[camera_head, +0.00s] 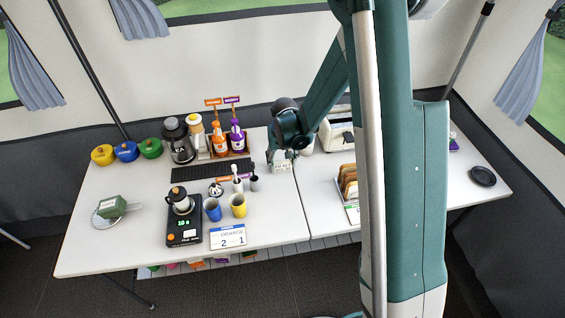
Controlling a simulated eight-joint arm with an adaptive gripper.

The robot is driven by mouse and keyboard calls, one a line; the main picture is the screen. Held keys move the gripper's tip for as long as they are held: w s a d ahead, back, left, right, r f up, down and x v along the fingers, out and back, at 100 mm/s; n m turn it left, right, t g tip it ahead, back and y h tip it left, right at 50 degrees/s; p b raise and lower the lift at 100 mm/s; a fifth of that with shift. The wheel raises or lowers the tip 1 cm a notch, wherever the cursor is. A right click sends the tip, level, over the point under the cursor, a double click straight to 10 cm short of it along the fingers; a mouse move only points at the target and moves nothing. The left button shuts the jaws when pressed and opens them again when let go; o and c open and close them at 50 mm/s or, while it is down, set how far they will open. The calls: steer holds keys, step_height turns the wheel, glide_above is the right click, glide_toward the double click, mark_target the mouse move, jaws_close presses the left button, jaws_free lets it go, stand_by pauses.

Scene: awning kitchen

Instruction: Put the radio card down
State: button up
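My gripper (280,152) is over the table's middle, just right of the black keyboard-like mat. A small white piece with dark marks (282,162) shows right at its fingertips. It may be a card, but it is too small to read. The fingers are mostly hidden, so I cannot tell whether they are closed on it, or whether it touches the table. A white card with a blue edge reading "ORANGE 2 1" (227,236) is at the table's front edge. Another card (352,212) with green stands before the toast rack, partly behind my arm. I cannot tell which is the radio card.
On the white table (275,215) are a scale (184,228) with a pot, a blue cup (212,209), a yellow cup (238,205), a bottle tray (229,151), a coffee maker (180,140) and a toaster (338,136). The front middle is clear. My arm hides much of the right side.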

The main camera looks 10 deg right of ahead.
mark_target(283, 168)
steer(key=o, duration=0.7)
steer(key=shift+f, duration=0.1)
steer(key=shift+c, duration=0.2)
step_height(283, 168, up, 12)
steer(key=s+p, duration=0.1)
steer(key=p, duration=0.1)
steer(key=shift+s, duration=0.25)
steer(key=shift+r, duration=0.2)
stand_by(0.5)
steer(key=s+d+r+t, duration=0.35)
steer(key=s+r, duration=0.95)
steer(key=r, duration=0.5)
steer(key=s+d+r+t, duration=0.1)
steer(key=s+r, duration=0.1)
steer(key=s, duration=0.6)
steer(key=s+d+r+t, duration=0.1)
steer(key=s+d+r, duration=0.1)
steer(key=s, duration=0.6)
steer(key=shift+s+d+r, duration=0.25)
steer(key=shift+s+r, duration=0.1)
